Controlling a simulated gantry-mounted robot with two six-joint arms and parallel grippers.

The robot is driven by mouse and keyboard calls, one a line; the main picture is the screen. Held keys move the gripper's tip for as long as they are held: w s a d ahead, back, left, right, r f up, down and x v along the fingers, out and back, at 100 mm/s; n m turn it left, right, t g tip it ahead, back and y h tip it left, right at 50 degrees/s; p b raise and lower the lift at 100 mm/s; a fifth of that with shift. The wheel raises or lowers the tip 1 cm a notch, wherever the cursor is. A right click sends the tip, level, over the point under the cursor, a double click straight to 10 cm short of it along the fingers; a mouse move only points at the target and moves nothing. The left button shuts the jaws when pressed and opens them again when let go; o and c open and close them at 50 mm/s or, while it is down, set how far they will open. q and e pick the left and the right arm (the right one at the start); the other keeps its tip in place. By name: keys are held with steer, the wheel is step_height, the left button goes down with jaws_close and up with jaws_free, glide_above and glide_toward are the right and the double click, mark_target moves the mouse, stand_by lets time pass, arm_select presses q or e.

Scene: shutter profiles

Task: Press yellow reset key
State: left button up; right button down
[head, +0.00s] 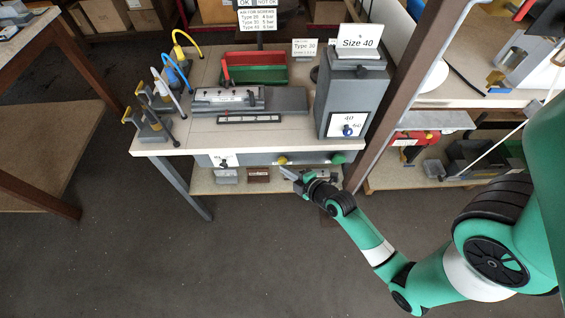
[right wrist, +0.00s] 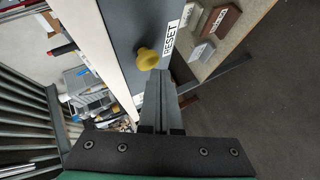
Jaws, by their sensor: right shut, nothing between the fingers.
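The yellow reset key (head: 282,160) sits on the grey front panel (head: 250,159) below the table top. In the right wrist view the yellow key (right wrist: 147,58) is a round knob standing out from the panel, beside a white RESET label (right wrist: 171,38). My right gripper (head: 286,171) is shut and empty, just below and in front of the key. In the right wrist view its fingertips (right wrist: 158,74) are close to the knob; I cannot tell whether they touch it. My left gripper is not in view.
A green button (head: 338,158) is on the same panel to the right. The grey Size 40 box (head: 350,95) stands on the table (head: 172,138) above. Small labelled blocks (head: 258,175) lie on the shelf below the panel. The floor in front is clear.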

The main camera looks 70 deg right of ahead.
steer(key=shift+w+d+b, duration=0.2)
steer(key=shift+d+b, duration=0.1)
steer(key=shift+d, duration=0.25)
stand_by(0.5)
stand_by(0.4)
steer(key=shift+s+a+p, duration=0.2)
steer(key=shift+a+p, duration=0.1)
steer(key=shift+a, duration=0.2)
steer(key=shift+s+a+p, duration=0.15)
steer(key=shift+a+p, duration=0.15)
steer(key=shift+a, duration=0.15)
steer(key=shift+s+a+p, duration=0.3)
steer(key=shift+a+p, duration=0.15)
steer(key=shift+a, duration=0.3)
steer(key=shift+s+a+p, duration=0.3)
steer(key=shift+a+p, duration=0.15)
steer(key=shift+a, duration=0.35)
steer(key=shift+s+a+p, duration=0.3)
steer(key=shift+a+p, duration=0.15)
steer(key=shift+a, duration=0.3)
